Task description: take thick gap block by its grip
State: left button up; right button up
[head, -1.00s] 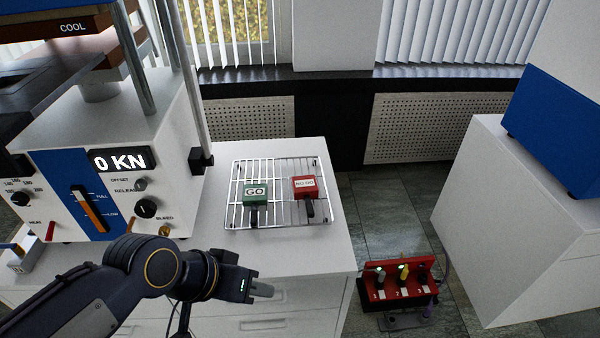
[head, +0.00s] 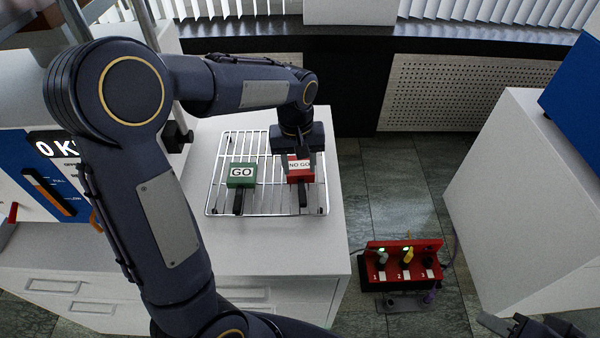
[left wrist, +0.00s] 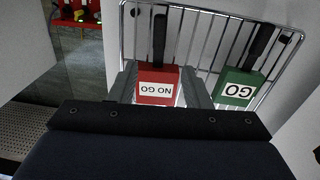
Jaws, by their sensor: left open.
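Two labelled blocks lie on a wire rack (head: 265,213): a green "GO" block (head: 241,182) on the left and a red "NO GO" block (head: 300,178) on the right. Each has a black bar grip; the red one's grip (head: 303,197) points toward me. I cannot tell from the pictures which block is thicker. My left gripper (head: 299,163) is open above the red block, pointing down. In the left wrist view its fingers stand on either side of the red block (left wrist: 158,88), with the green block (left wrist: 237,90) beside them. My right gripper (head: 525,325) shows partly at the bottom right; its jaws are unclear.
The rack sits on a white cabinet top (head: 335,240). The press (head: 60,180) stands at the left, partly behind my left arm. A red box with numbered switches (head: 400,265) is low on the right, near a white cabinet (head: 500,200). The countertop in front of the rack is clear.

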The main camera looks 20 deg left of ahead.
aim_at(302, 187)
pick_arm(q)
jog(key=shift+w+d+f+y, duration=0.2)
jog(key=shift+w+f+y, duration=0.1)
jog(key=shift+w+f, duration=0.55)
jog(key=f, duration=0.7)
jog(key=shift+s+f, duration=0.4)
jog(key=shift+c, duration=0.4)
jog(key=shift+r, duration=0.1)
grip_shut()
